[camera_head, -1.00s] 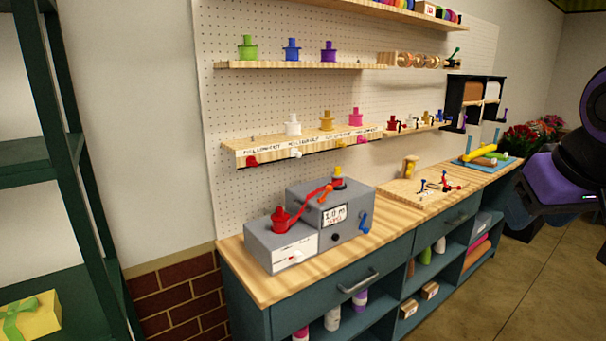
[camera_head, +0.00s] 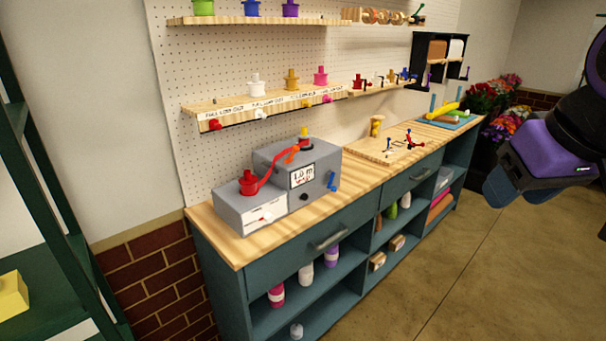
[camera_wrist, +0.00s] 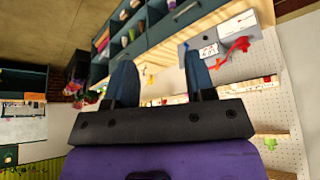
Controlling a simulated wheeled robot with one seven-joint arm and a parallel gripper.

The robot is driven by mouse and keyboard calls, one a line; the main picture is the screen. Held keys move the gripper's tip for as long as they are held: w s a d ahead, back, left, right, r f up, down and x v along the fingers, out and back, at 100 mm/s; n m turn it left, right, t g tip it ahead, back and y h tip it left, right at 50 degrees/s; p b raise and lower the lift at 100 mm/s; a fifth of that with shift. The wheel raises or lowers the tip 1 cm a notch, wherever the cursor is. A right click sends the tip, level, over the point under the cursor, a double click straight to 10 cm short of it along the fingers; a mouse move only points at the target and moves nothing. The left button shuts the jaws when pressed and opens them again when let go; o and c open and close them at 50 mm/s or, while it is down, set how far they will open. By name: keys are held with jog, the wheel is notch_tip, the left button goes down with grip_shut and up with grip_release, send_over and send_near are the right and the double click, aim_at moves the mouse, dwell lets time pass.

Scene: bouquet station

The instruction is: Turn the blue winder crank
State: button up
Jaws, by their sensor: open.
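The blue winder crank (camera_head: 332,181) is on the right part of the front face of the grey winder box (camera_head: 325,165), in the head view. The box stands on the wooden counter with a red spool (camera_head: 249,183) on its lower left section and a red ribbon (camera_head: 270,170) running up to the top. A label reads about 1.0 m. In the wrist view the winder box (camera_wrist: 240,66) is at upper right. My gripper (camera_wrist: 160,80) is open and empty, two blue fingers apart, well away from the winder.
The wooden counter (camera_head: 350,197) has a board with small parts (camera_head: 385,152) further right. Shelves with spools (camera_head: 262,103) hang on the pegboard above. A drawer handle (camera_head: 330,240) juts from the front. A green shelf rack (camera_head: 40,200) stands at left. Floor (camera_head: 470,270) is clear at right.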

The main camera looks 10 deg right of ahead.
aim_at(336, 189)
jog(key=w+d+n+t, duration=0.2)
jog(key=w+n, duration=0.2)
jog(key=w, duration=0.8)
jog(key=w+d+n+t, duration=0.2)
jog(key=w+d+n, duration=0.1)
jog(key=w, duration=0.9)
jog(key=w+d+f+n+t, duration=0.1)
jog(key=w+f+n, duration=0.2)
jog(key=w, duration=0.3)
jog(key=w+f+n+t+h, duration=0.1)
jog(key=w+f+n+t, duration=0.15)
jog(key=w, duration=0.45)
jog(key=w+d+f+n+t, duration=0.1)
jog(key=w+f+n, duration=0.25)
jog(key=w, duration=0.25)
jog(key=w+a+f+n+t+y, duration=0.2)
jog(key=w+a+f+n+y, duration=0.1)
jog(key=w+f+n, duration=0.75)
jog(key=s+a+f+n+g+y, duration=0.1)
jog(key=a+f+n+y, duration=0.25)
jog(key=f+n, duration=0.45)
jog(key=a+f+n+y, duration=0.3)
jog(key=f+n+y, duration=0.2)
jog(key=f+n, duration=0.3)
jog(key=shift+m, duration=0.25)
jog(key=x, duration=1)
jog(key=shift+w+f, duration=0.15)
jog(key=shift+w, duration=0.05)
